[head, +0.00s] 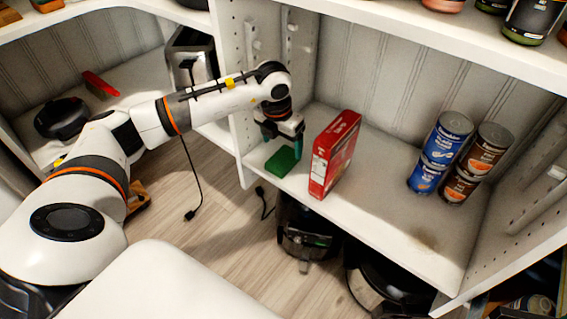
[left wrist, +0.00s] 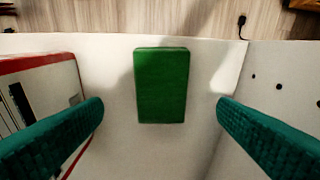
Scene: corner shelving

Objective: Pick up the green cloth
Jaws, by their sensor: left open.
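The green cloth (head: 283,161) is a small folded rectangular block lying flat on the white shelf near its front edge, left of a red box. In the left wrist view the cloth (left wrist: 162,85) lies between the two teal fingers and apart from both. My left gripper (head: 283,143) is directly above and just behind the cloth, pointing down. It is open and empty, and its fingers (left wrist: 160,118) stand wide on either side of the cloth. My right gripper is in neither view.
The red box (head: 335,153) stands upright close to the left gripper's right finger. The shelf's side wall (left wrist: 280,85) is on the other side. Several cans (head: 455,157) stand farther right on the shelf (head: 385,213), with bare shelf between. An upper shelf (head: 430,35) hangs above.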

